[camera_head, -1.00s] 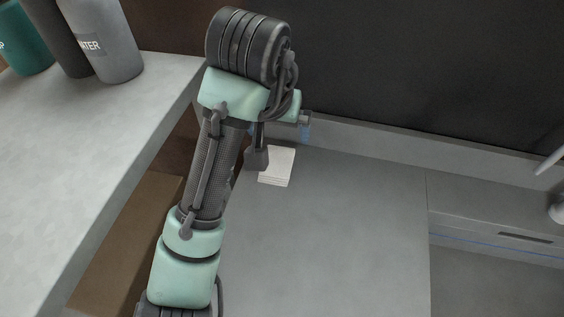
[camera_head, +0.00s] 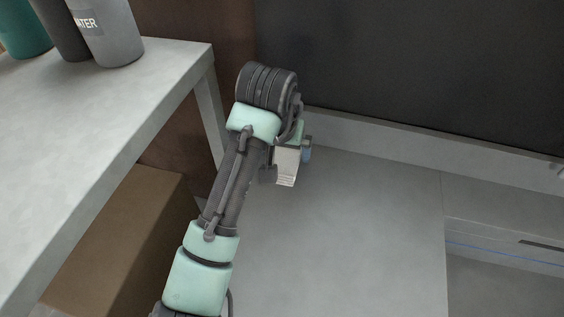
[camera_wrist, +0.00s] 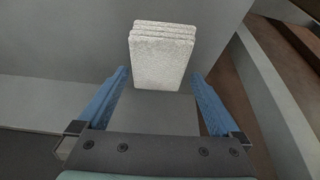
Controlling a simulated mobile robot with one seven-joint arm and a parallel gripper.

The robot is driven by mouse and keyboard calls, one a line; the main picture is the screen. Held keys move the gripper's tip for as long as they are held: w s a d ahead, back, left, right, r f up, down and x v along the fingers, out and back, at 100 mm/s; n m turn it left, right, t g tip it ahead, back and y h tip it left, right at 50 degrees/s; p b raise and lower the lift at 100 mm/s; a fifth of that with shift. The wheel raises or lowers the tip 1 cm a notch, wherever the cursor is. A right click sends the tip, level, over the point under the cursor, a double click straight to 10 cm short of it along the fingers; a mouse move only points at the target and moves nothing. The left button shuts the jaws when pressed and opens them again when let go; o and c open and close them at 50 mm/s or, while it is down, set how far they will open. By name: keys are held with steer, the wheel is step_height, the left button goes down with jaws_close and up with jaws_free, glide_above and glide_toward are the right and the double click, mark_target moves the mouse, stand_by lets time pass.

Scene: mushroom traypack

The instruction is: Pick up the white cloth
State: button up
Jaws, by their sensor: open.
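The white cloth (camera_head: 286,167) is a folded, layered stack lying on the grey surface by its back edge. In the head view its upper part is partly hidden by my arm. In the wrist view the cloth (camera_wrist: 161,56) lies ahead of my gripper (camera_wrist: 160,82), between the lines of the two blue fingers. The fingers are wide apart, with nothing held between them. In the head view a blue finger of my gripper (camera_head: 307,153) shows just right of the cloth. I cannot tell whether the fingers touch it.
A raised shelf (camera_head: 150,90) on the left holds a grey water bottle (camera_head: 108,35) and other bottles. A brown box (camera_head: 120,230) stands beneath it. A low ledge (camera_head: 400,147) and dark wall run behind the cloth. The grey surface (camera_head: 340,240) in front is clear.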

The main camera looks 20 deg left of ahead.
mark_target(283, 155)
steer(key=shift+w+f, duration=0.15)
steer(key=shift+f, duration=0.2)
steer(key=shift+f+p, duration=0.25)
steer(key=shift+p, duration=0.05)
stand_by(0.3)
steer(key=c, duration=1.2)
steer(key=shift+r+b, duration=0.1)
steer(key=shift+b, duration=0.2)
step_height(283, 155, up, 10)
steer(key=shift+r+p, duration=0.2)
steer(key=shift+p, duration=0.5)
